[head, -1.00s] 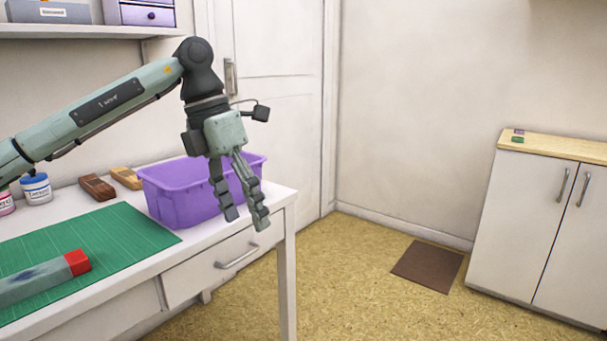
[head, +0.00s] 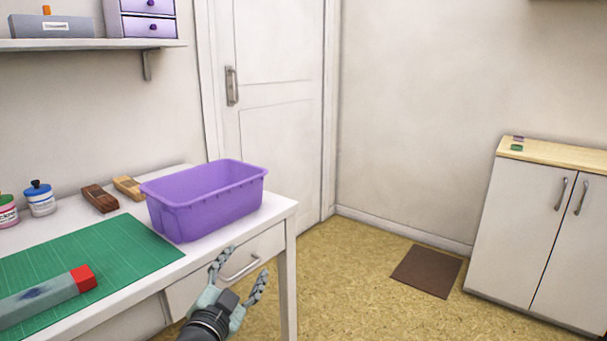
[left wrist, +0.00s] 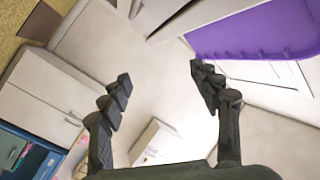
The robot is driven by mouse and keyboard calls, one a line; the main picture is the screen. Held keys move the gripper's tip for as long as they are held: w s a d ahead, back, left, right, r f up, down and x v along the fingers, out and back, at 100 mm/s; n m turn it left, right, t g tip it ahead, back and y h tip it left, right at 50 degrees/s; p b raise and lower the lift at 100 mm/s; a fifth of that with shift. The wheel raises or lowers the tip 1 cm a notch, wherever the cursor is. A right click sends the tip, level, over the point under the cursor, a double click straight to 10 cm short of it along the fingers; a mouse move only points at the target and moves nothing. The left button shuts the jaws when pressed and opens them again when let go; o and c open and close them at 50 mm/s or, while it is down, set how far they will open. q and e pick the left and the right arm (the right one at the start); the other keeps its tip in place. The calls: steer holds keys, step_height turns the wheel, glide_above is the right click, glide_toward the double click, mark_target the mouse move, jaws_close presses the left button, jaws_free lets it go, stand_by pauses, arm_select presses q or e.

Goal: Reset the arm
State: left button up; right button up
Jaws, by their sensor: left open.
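My left gripper (head: 238,272) is at the bottom middle of the head view, in front of the desk drawer and below the purple bin. Its fingers point up and are spread apart with nothing between them. In the left wrist view the two fingers (left wrist: 158,92) also stand wide apart and empty. My right gripper does not show in either view.
The purple bin (head: 206,212) stands on the white desk (head: 284,206) near its right end. A green mat (head: 130,244), a red-tipped grey block (head: 50,296), two jars and wooden blocks lie left of it. A white cabinet (head: 525,225) stands right. The floor between is mostly clear.

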arm_select(q)
steer(key=s+a+f+n+g+y, duration=0.25)
steer(key=s+a+f+g, duration=0.2)
steer(key=s+f, duration=0.4)
steer(key=s+a+f+n+g+y, duration=0.25)
steer(key=s+a+f, duration=0.35)
steer(key=f, duration=0.6)
steer(key=s+a+f+n+g, duration=0.1)
steer(key=s+a+f+g, duration=0.1)
steer(key=s, duration=0.7)
steer(key=s+a+f+n+g+p, duration=0.1)
steer(key=s+f+n+g, duration=0.1)
steer(key=s+f+g, duration=0.3)
steer(key=s+f, duration=0.2)
steer(key=s, duration=0.1)
steer(key=shift+s+a+f, duration=0.25)
steer(key=shift+s+a, duration=0.15)
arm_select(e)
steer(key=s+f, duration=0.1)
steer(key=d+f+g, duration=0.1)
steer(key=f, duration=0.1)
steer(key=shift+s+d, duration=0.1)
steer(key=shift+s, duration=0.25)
